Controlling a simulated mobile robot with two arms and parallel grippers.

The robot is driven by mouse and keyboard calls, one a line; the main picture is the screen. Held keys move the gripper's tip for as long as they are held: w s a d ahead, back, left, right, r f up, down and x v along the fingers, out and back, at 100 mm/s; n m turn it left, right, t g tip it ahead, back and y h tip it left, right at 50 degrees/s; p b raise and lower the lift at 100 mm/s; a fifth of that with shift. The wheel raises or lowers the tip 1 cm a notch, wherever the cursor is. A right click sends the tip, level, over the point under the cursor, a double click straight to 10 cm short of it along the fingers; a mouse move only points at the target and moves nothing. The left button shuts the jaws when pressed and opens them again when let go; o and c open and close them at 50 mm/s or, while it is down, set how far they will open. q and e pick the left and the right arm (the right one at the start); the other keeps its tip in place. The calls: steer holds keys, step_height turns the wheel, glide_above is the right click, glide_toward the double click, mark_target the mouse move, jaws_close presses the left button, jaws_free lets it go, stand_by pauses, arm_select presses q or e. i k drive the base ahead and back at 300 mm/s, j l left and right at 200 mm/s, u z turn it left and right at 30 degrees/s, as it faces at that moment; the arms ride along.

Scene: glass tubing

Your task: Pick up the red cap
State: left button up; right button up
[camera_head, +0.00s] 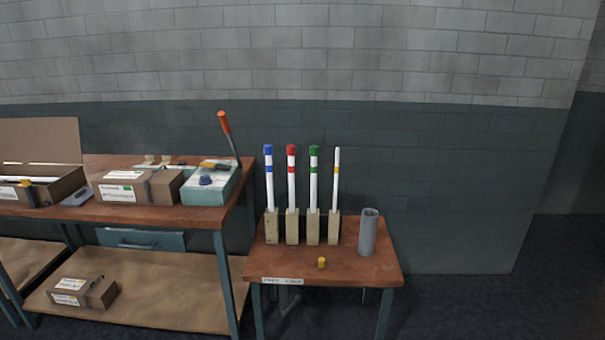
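The red cap (291,148) sits on top of a white tube (291,185) with a red band. That tube stands upright in a beige block holder (292,227) on the small wooden table (345,264). It is second from the left in a row, between a blue-capped tube (269,182) and a green-capped tube (314,183). Neither of my grippers is in the head view.
A thinner tube with a yellow band (336,180) stands uncapped at the row's right end. A yellow cap (321,262) lies on the tabletop in front. A grey cylinder (368,233) stands right. A workbench (150,212) with boxes and an orange-handled lever (225,123) is left.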

mark_target(290, 149)
steer(key=u, duration=0.65)
steer(key=i+l+u, duration=0.15)
steer(key=l+u, duration=0.2)
steer(key=i+l+u, duration=0.15)
steer(key=l+u, duration=0.95)
steer(key=i+l, duration=0.05)
steer(key=l, duration=0.05)
